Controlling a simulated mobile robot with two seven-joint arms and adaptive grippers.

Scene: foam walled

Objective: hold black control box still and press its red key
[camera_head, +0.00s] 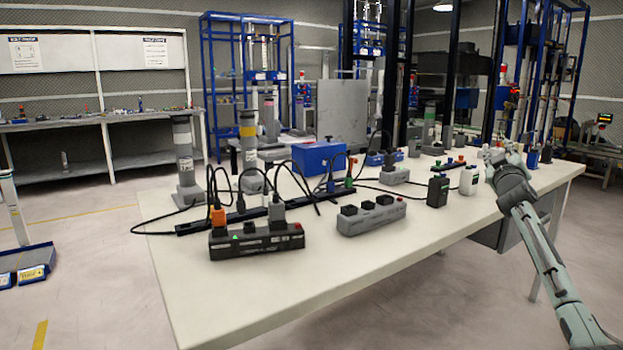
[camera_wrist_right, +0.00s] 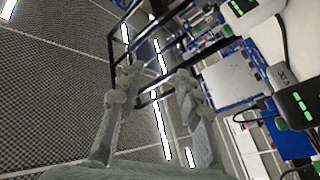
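A long black box (camera_head: 256,243) lies near the front left of the table in the head view. It has a red key (camera_head: 298,227) at its right end, a green light and plugs with cables on top. A smaller upright black box (camera_head: 438,191) stands farther right; no red key can be made out on it. A black box with green marks (camera_wrist_right: 302,104) shows at the right edge of the right wrist view. My right gripper (camera_head: 495,155) is above the table's right part, apart from both boxes. Its fingers (camera_wrist_right: 158,82) are spread with nothing between them. My left gripper is not in view.
A grey socket strip (camera_head: 371,216) with a red switch lies right of the long black box. The table's front strip (camera_head: 330,270) is clear.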

